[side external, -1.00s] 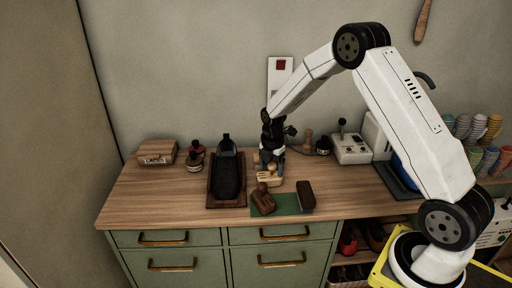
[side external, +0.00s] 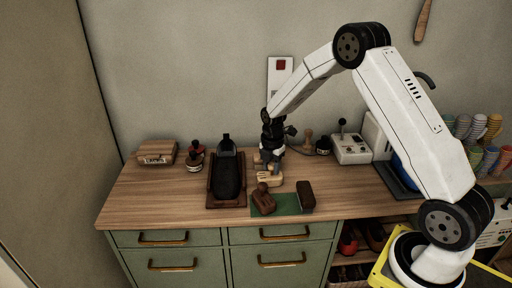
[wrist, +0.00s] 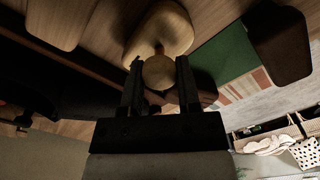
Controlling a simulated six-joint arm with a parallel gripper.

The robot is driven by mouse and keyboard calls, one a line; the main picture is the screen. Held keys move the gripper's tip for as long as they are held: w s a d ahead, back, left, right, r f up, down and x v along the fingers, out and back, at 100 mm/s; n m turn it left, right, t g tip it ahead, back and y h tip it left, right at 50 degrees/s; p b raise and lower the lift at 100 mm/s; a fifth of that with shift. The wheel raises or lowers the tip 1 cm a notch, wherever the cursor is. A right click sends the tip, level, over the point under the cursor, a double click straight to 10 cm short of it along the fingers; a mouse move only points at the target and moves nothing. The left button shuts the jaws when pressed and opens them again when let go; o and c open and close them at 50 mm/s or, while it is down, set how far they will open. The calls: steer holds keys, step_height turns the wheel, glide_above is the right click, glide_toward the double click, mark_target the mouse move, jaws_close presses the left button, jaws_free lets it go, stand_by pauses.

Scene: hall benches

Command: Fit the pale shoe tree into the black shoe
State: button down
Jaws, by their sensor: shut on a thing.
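The pale shoe tree (side external: 270,180) is on the bench, right of the black shoe. In the wrist view its rounded pale body (wrist: 160,32) ends in a round knob (wrist: 158,72). My gripper (wrist: 158,80) is shut on that knob, one dark finger on each side. In the side view my gripper (side external: 270,164) points down over the tree; I cannot tell whether the tree is clear of the bench. The black shoe (side external: 229,178) lies in a brown wooden tray (side external: 227,204), apart from the tree. The shoe is dark and hard to make out in the wrist view.
A dark brown shoe tree (side external: 263,200) and a dark brush (side external: 306,194) lie on or by a green mat (side external: 288,204) in front. Small jars (side external: 194,161) and a wooden box (side external: 157,152) stand left. Bare bench (side external: 150,195) lies left of the tray.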

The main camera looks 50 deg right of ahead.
mark_target(271, 164)
steer(key=shift+r, duration=0.15)
steer(key=shift+r, duration=0.45)
step_height(271, 164, up, 2)
steer(key=s+a+r, duration=0.3)
steer(key=s+r, duration=0.6)
steer(key=s, duration=0.4)
steer(key=shift+s+r, duration=0.35)
steer(key=shift+r, duration=0.05)
steer(key=shift+w+a, duration=0.1)
steer(key=shift+a, duration=0.05)
